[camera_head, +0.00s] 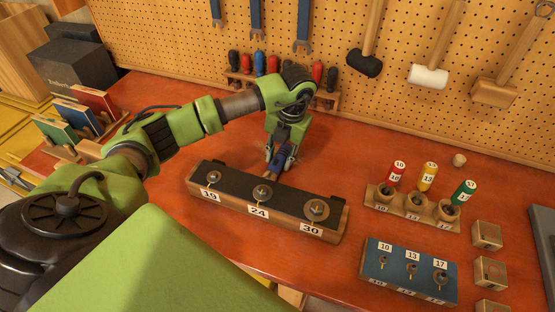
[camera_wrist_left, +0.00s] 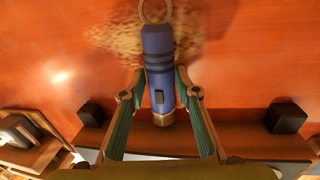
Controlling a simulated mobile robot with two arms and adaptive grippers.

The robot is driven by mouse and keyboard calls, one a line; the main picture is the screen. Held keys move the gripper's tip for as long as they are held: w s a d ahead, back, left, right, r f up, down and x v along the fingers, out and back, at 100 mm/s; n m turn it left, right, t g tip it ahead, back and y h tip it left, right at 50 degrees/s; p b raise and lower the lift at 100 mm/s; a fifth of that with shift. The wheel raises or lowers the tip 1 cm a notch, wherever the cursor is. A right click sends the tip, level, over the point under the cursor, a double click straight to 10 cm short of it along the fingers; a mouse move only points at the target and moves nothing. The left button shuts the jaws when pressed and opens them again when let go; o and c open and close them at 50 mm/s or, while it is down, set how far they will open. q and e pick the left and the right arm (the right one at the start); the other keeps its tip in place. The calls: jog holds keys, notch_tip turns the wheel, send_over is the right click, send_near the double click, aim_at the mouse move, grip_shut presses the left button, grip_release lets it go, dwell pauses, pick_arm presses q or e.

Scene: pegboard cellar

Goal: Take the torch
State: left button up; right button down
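The torch (camera_wrist_left: 158,60) is blue with dark bands, a bronze-coloured end and a ring at its other end. In the left wrist view it lies between the two fingers of my left gripper (camera_wrist_left: 160,75). The fingertips are at its sides, very close to it; I cannot tell whether both press on it. In the head view my left gripper (camera_head: 281,152) points down at the torch (camera_head: 284,157), just behind the long black-topped rack. The gripper partly hides the torch there. My right gripper is not in view.
The wooden rack (camera_head: 268,208), labelled 19, 24 and 30, stands close in front of the torch. A tool rack (camera_head: 334,96) and pegboard (camera_head: 200,45) stand behind. Red table is clear right of the gripper.

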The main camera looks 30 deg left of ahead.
aim_at(280, 158)
pick_arm(q)
jog(key=shift+f, duration=0.15)
grip_shut()
notch_tip(280, 158, up, 9)
jog(key=shift+r+b, duration=0.1)
jog(key=shift+b, duration=1.05)
jog(key=shift+r, duration=0.4)
